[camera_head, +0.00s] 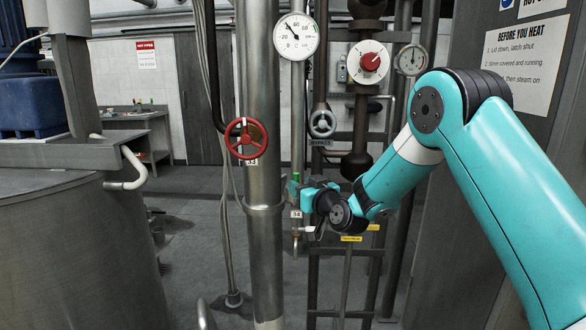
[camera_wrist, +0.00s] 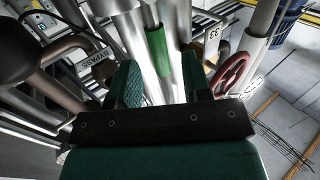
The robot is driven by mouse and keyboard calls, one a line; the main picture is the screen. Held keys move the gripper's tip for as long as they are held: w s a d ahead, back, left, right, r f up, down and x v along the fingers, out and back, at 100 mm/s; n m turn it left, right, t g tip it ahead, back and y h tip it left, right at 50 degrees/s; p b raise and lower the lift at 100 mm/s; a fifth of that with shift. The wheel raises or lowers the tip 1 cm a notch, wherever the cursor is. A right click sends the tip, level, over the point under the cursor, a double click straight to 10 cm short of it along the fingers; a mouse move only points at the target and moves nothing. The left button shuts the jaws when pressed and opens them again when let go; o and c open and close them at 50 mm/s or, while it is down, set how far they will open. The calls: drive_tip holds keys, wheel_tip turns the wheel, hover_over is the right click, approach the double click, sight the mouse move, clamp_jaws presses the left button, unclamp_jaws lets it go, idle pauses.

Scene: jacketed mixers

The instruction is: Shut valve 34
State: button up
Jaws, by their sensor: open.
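The tag reading 34 (camera_head: 296,214) hangs on a thin vertical pipe just right of the thick steel pipe. A small green part (camera_head: 294,187) shows just above the tag, partly hidden by my gripper (camera_head: 302,192). In the wrist view a green sleeve (camera_wrist: 157,52), probably the handle of valve 34, lies upright ahead of my gripper (camera_wrist: 160,66). My gripper is open, with one finger on each side of the sleeve's line. I cannot tell whether the fingers touch it. The valve body is mostly hidden.
A red handwheel (camera_head: 245,138) tagged 33 is on the thick pipe (camera_head: 264,90), left of my gripper. A grey bypass wheel (camera_head: 321,123) sits above my gripper. A red-knobbed control (camera_head: 369,62) and gauge (camera_head: 296,36) are higher. A large vessel (camera_head: 75,255) stands left.

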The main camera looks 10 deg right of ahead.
drive_tip(key=shift+p+x, duration=0.8)
drive_tip(key=shift+x, duration=1.9)
clamp_jaws()
